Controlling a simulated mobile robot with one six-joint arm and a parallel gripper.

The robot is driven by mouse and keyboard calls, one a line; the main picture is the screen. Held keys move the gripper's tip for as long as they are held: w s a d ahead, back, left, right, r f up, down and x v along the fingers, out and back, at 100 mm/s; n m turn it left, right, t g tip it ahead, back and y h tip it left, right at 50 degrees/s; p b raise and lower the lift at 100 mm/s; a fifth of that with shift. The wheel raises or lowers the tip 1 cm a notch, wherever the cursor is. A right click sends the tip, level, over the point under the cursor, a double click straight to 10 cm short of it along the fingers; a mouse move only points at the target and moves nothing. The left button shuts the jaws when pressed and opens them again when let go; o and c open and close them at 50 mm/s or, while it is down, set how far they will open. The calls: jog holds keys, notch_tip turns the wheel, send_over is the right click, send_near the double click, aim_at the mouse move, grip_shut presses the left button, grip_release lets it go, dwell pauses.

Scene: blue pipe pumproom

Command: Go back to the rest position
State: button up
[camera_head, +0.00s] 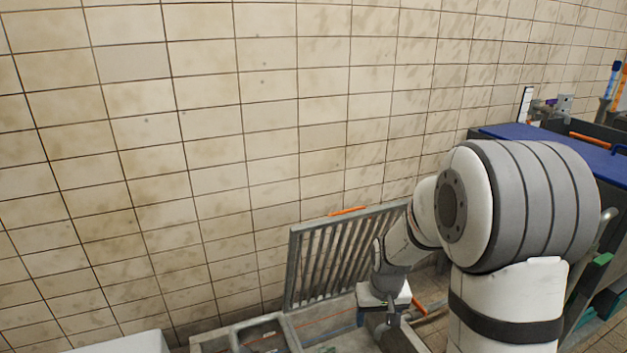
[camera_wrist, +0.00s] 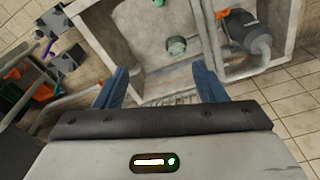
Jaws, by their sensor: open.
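My gripper (camera_wrist: 160,88) is open in the wrist view, with its two blue fingers spread apart and nothing seen between them. In the head view my gripper (camera_head: 378,318) hangs low at the end of my bent arm, near the right end of a grey basin (camera_head: 283,333). In the wrist view the basin (camera_wrist: 195,80) lies beyond the fingers. The lower part of the gripper is small and partly cut off in the head view.
A grey grating (camera_head: 335,258) with an orange bar (camera_head: 347,211) on top stands upright by the tiled wall. A blue-topped bench (camera_head: 545,137) is at right. The wrist view shows a dark cylindrical device (camera_wrist: 243,30) and a round greenish piece (camera_wrist: 176,46) in the basin.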

jog(key=s+r+p, duration=0.6)
jog(key=s+r, duration=0.3)
jog(key=r, duration=0.5)
jog(key=s+r+t+p, duration=0.1)
jog(key=s+r+p, duration=0.6)
jog(key=r, duration=0.8)
jog(key=s, duration=0.3)
jog(key=shift+d+m, duration=0.15)
jog(key=shift+m, duration=0.25)
jog(key=shift+r, duration=0.1)
jog(key=shift+c, duration=0.5)
